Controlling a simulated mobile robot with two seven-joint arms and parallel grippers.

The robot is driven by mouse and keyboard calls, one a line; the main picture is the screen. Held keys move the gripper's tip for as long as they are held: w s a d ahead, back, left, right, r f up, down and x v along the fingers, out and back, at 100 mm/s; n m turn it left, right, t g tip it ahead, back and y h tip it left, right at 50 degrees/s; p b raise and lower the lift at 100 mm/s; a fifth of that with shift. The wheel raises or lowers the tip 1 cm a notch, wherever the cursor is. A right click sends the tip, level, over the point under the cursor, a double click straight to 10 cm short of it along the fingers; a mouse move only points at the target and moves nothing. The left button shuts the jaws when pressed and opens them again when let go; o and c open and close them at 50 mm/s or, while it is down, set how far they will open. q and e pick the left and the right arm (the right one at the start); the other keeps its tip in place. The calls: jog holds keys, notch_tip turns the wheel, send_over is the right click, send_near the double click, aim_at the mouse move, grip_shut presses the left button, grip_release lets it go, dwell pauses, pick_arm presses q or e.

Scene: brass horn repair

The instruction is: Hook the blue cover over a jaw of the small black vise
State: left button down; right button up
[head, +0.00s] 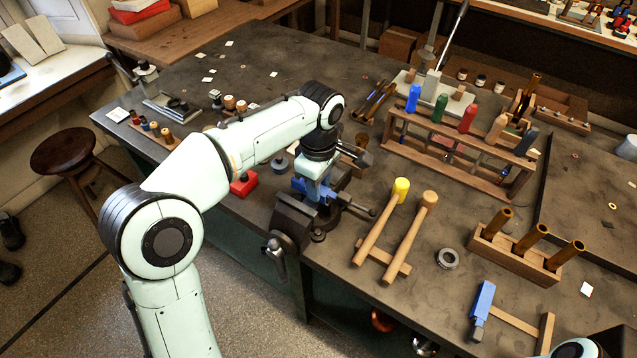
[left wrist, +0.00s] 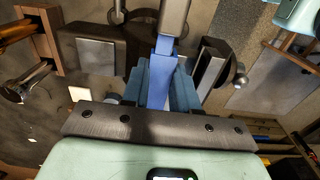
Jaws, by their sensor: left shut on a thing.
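The small black vise (head: 292,220) is at the front edge of the bench in the head view, its handle hanging in front. My left gripper (head: 316,186) points down over its jaws and is shut on the blue cover (head: 325,194). In the left wrist view the blue cover (left wrist: 163,66) is a blue strip between my left gripper's fingertips (left wrist: 162,84). Dark vise parts with pale faces (left wrist: 95,52) show on both sides there. I cannot tell whether the cover touches a jaw. My right gripper is not in view.
Two mallets (head: 383,228) lie right of the vise, near a metal ring (head: 448,258). A wooden tool rack (head: 455,150) stands behind them. A red block (head: 243,184) is left of the vise. A blue-headed tool (head: 483,298) and a rack of brass tubes (head: 520,256) lie at the right.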

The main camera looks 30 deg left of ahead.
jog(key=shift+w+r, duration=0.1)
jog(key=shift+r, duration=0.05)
pick_arm(q)
jog(key=c, duration=0.8)
grip_release()
notch_tip(320, 180, up, 13)
jog(key=p, duration=0.3)
jog(key=shift+w+r, duration=0.1)
jog(key=shift+r, duration=0.1)
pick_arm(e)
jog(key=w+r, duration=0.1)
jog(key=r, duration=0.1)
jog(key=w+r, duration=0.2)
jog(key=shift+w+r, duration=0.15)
